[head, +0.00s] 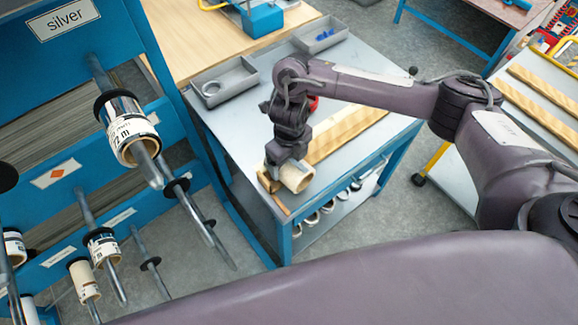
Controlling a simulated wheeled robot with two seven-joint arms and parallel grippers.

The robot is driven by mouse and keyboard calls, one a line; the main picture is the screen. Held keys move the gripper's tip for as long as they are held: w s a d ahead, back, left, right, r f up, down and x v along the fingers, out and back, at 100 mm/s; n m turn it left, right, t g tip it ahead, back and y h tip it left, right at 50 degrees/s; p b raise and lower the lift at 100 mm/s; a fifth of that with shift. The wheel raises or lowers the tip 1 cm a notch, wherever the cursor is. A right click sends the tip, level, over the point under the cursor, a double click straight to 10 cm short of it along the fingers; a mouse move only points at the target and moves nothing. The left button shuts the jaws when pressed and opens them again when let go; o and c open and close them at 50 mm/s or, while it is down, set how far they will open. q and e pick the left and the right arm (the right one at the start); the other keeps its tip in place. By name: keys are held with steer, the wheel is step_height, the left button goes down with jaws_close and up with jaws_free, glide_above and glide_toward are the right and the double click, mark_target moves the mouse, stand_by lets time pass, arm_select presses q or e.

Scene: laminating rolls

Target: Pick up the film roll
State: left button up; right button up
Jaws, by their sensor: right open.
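A cream film roll (298,178) lies on the grey worktable (232,118), close to its front corner. My right gripper (284,163) points down right at this roll, and its jaws are open. The gripper hides part of the roll, and I cannot tell whether the fingers touch it. My left gripper is not in view.
A blue rack at the left has a "silver" label (63,18) and holds a silver roll (128,130) and several other rolls on rods jutting toward the table. Wooden strips (345,134) lie beside the gripper. Grey trays (224,82) stand at the table's back. Several rolls sit on the shelf below.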

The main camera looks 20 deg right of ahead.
steer(key=f, duration=0.4)
steer(key=shift+w+a+f, duration=0.1)
steer(key=shift+w+f, duration=0.05)
steer(key=shift+w, duration=0.15)
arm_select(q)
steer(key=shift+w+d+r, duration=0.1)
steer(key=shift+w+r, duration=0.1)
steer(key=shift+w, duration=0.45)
arm_select(e)
steer(key=c, duration=1)
